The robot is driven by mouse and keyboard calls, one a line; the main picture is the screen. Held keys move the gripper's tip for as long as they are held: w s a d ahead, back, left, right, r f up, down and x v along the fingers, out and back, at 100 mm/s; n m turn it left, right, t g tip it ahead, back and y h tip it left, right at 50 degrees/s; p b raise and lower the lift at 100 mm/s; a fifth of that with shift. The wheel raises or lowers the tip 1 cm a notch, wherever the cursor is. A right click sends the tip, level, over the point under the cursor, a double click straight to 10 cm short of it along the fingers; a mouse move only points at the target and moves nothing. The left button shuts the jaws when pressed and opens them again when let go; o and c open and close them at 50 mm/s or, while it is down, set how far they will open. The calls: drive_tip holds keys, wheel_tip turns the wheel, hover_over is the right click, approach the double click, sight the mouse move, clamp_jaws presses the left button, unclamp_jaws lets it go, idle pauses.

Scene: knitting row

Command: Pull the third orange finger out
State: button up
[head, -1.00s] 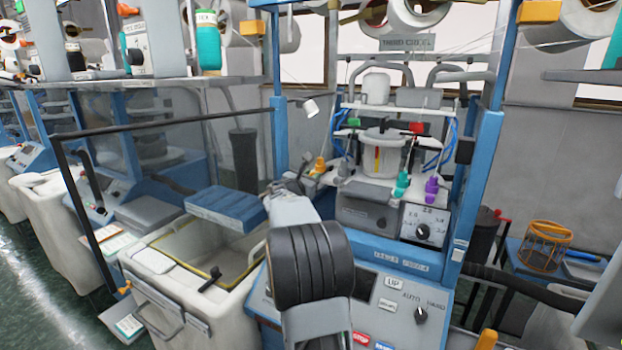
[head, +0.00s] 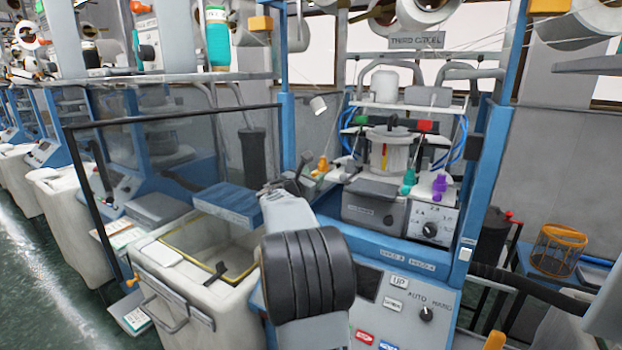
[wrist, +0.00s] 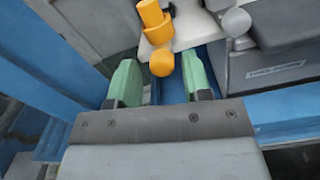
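The orange finger (head: 321,165) sticks out at the left side of the knitting machine's head, ending in a round knob. In the wrist view the orange finger (wrist: 162,62) points down toward my gripper, its knob between the two green fingertips. My gripper (wrist: 160,82) is open, with clear space on both sides of the knob; I see no contact. In the head view my gripper (head: 304,174) is just left of and below the orange finger, partly hidden by my own arm. A teal finger (head: 408,181) and a purple finger (head: 440,186) are further right.
An open white bin (head: 185,285) stands below left.

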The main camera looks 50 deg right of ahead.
drive_tip(key=shift+o, duration=0.5)
drive_tip(key=shift+d, duration=0.1)
drive_tip(key=b+v, duration=0.3)
drive_tip(key=v, duration=1.1)
